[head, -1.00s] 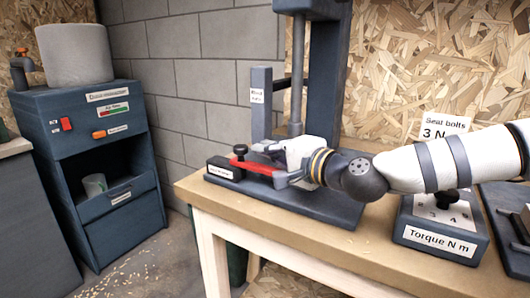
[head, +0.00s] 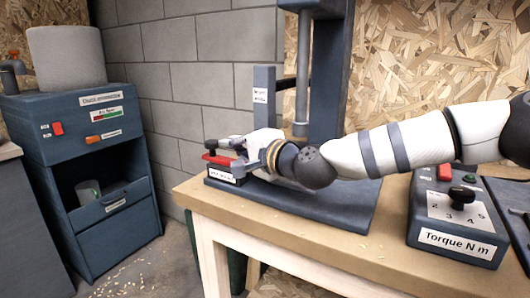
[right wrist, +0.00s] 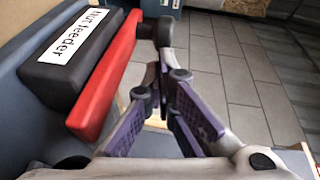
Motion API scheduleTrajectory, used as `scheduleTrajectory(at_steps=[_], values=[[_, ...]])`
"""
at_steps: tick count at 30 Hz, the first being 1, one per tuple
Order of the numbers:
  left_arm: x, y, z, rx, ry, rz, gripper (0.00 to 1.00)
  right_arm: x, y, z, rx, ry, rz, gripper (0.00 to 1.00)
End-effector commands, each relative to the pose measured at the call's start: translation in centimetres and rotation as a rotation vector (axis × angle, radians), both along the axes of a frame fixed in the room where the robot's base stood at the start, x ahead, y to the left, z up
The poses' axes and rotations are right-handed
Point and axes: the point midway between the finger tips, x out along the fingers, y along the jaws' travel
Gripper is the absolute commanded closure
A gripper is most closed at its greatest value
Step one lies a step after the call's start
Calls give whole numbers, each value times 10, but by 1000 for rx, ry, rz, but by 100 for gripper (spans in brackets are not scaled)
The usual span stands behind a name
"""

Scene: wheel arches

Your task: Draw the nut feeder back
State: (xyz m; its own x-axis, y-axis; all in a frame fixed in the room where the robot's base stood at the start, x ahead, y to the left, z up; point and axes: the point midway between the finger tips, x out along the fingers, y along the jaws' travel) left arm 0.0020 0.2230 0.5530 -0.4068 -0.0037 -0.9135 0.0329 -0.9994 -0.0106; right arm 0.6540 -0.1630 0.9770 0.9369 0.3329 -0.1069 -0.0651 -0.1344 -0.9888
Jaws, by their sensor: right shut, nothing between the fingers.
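The nut feeder is a dark block (right wrist: 85,45) with a white "Nut feeder" label at the left of the right wrist view. Its red slide (right wrist: 105,85) lies along the block's side, with a dark knob (right wrist: 145,31) at the far end. In the head view the red slide (head: 217,159) and black knob (head: 211,145) are at the left end of the press base. My right gripper (head: 234,153) is shut and empty beside the slide. In the right wrist view its fingertips (right wrist: 165,76) are close to the knob; contact cannot be told. My left gripper is not in view.
The press column (head: 333,75) rises behind my right arm. A torque box (head: 455,240) with a dial stands at the right of the wooden bench (head: 310,245). A blue cabinet (head: 85,150) stands on the floor at left.

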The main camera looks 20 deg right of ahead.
Motion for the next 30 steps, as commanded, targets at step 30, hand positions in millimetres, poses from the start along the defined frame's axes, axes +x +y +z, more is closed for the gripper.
scheduleTrajectory(at_steps=[30], values=[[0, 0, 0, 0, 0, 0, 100, -112, -40, 14, 1, -3, 0, 100]])
